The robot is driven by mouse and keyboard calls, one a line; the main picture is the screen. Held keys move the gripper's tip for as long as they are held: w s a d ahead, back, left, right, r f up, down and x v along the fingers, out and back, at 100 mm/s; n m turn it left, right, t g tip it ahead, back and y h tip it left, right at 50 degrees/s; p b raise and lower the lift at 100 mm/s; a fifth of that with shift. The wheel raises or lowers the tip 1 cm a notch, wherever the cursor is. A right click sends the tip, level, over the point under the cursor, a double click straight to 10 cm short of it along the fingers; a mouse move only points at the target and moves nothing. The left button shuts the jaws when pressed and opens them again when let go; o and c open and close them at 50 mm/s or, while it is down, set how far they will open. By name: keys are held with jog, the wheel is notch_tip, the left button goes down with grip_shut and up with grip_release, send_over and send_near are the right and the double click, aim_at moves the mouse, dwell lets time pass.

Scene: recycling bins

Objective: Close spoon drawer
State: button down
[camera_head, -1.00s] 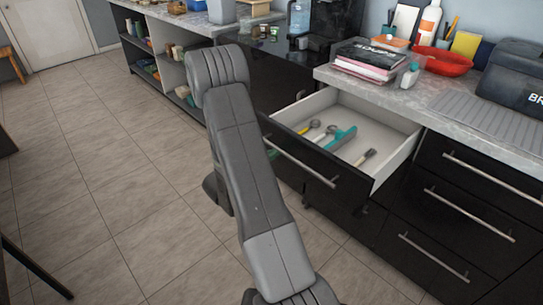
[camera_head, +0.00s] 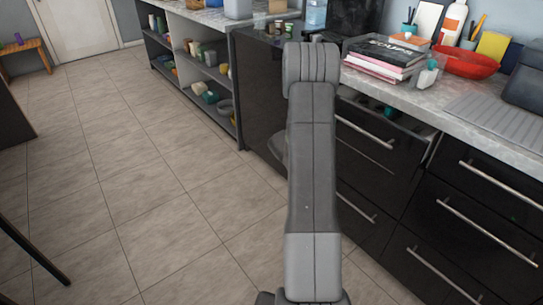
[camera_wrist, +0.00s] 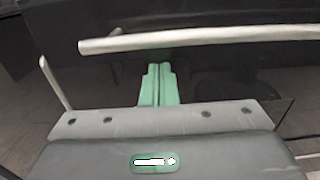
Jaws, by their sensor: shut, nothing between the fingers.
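The spoon drawer (camera_head: 372,152) has a black front with a silver bar handle (camera_head: 364,132). It is almost shut, with a narrow gap at its top edge where a little of the inside and something teal shows. The spoons cannot be made out. In the wrist view, my gripper (camera_wrist: 160,84) has green fingers pressed together and empty. They point at a black front just below a silver bar handle (camera_wrist: 180,38); I cannot tell whether they touch it.
More black drawers (camera_head: 465,215) stand below and to the right. The counter (camera_head: 450,100) above holds books (camera_head: 385,58), a red bowl (camera_head: 466,62) and a dish mat. Open shelves (camera_head: 205,70) stand at the back. The tiled floor (camera_head: 140,160) on the left is clear.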

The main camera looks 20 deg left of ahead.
jog(key=b+x, duration=0.2)
jog(key=x, duration=0.8)
jog(key=shift+w+d, duration=0.15)
jog(key=shift+s+a, duration=0.25)
jog(key=shift+a, duration=0.05)
jog(key=v, duration=1.3)
jog(key=shift+s, duration=0.25)
